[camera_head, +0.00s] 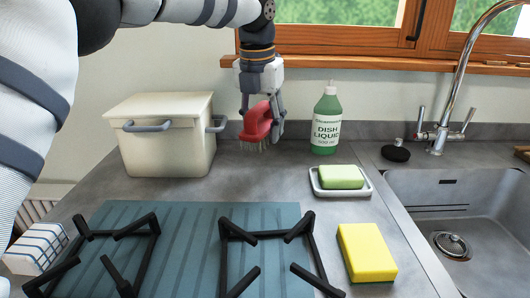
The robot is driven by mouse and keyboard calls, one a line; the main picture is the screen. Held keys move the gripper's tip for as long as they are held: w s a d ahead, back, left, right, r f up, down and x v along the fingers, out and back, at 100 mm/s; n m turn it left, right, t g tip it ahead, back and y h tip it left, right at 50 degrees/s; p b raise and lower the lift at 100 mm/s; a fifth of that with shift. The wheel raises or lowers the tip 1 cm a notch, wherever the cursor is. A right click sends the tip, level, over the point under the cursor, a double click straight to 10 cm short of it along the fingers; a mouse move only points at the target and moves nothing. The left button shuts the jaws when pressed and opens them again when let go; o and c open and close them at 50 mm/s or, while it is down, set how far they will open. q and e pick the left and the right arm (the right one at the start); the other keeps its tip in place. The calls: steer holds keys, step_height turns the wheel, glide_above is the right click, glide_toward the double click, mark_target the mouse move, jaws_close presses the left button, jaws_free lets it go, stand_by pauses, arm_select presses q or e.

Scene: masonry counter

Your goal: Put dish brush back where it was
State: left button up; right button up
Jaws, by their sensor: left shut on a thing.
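The dish brush (257,124) is red with pale bristles pointing down. It is in the head view between the cream bin and the dish liquid bottle. My left gripper (262,112) comes down from above and is shut on the dish brush. The bristles are close to the counter (290,160); I cannot tell whether they touch it. Part of the brush is hidden by the fingers. My right gripper is not in view.
A cream lidded bin (165,150) stands left of the brush.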

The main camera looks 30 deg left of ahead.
arm_select(q)
steer(key=b, duration=0.1)
glide_above(266, 162)
steer(key=s, duration=0.2)
steer(key=f, duration=0.5)
steer(key=shift+w+d+f, duration=0.1)
steer(key=shift+d+f, duration=0.1)
steer(key=shift+w+a+f, duration=0.1)
steer(key=shift+w+f, duration=0.3)
steer(key=shift+w, duration=0.05)
step_height(266, 162, down, 3)
steer(key=shift+w+a+r, duration=0.1)
steer(key=shift+r, duration=0.05)
steer(key=shift+f, duration=0.2)
steer(key=o, duration=1.1)
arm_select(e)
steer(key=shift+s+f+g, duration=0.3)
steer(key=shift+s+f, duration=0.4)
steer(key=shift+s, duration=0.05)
arm_select(q)
steer(key=r, duration=0.4)
steer(key=s+r, duration=0.1)
steer(key=r, duration=0.3)
steer(key=s+r, duration=0.1)
steer(key=r, duration=0.3)
steer(key=shift+d, duration=0.2)
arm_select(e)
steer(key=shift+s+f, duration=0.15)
